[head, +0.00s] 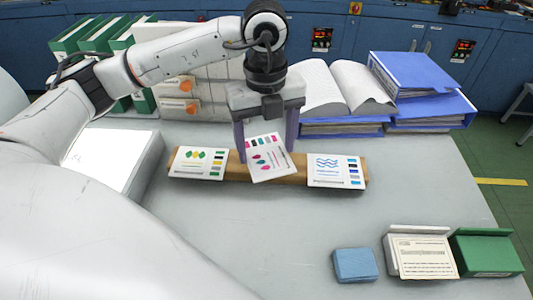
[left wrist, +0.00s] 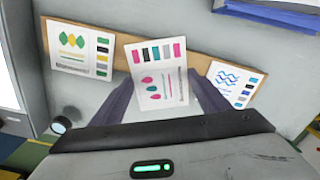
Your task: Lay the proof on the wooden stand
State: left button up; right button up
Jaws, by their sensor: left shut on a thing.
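The proof I take to be the white card with pink, teal and dark swatches (head: 268,165). My left gripper (head: 265,148) is shut on it, a finger at each side, and holds it tilted over the middle of the long brown wooden stand (head: 237,172). Whether the card touches the stand I cannot tell. In the left wrist view the card (left wrist: 157,75) shows between the fingers, in front of the stand (left wrist: 117,48). A card with green and yellow shapes (head: 198,163) leans on the stand's left end, and a card with blue waves (head: 335,171) on its right end. My right gripper is not in view.
Behind the stand are an open book (head: 345,88), blue binders (head: 415,75) and white-and-green boxes (head: 100,35). A white stack (head: 110,160) lies left. A blue block (head: 355,265), a card holder (head: 422,255) and a green holder (head: 485,252) sit front right. The grey table before the stand is clear.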

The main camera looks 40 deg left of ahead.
aim_at(266, 155)
pick_arm(q)
jog(key=shift+f, duration=1.65)
jog(key=shift+f, duration=0.2)
jog(key=o, duration=1)
jog(key=shift+o, duration=0.2)
notch_tip(266, 155, up, 12)
jog(key=shift+r, duration=0.2)
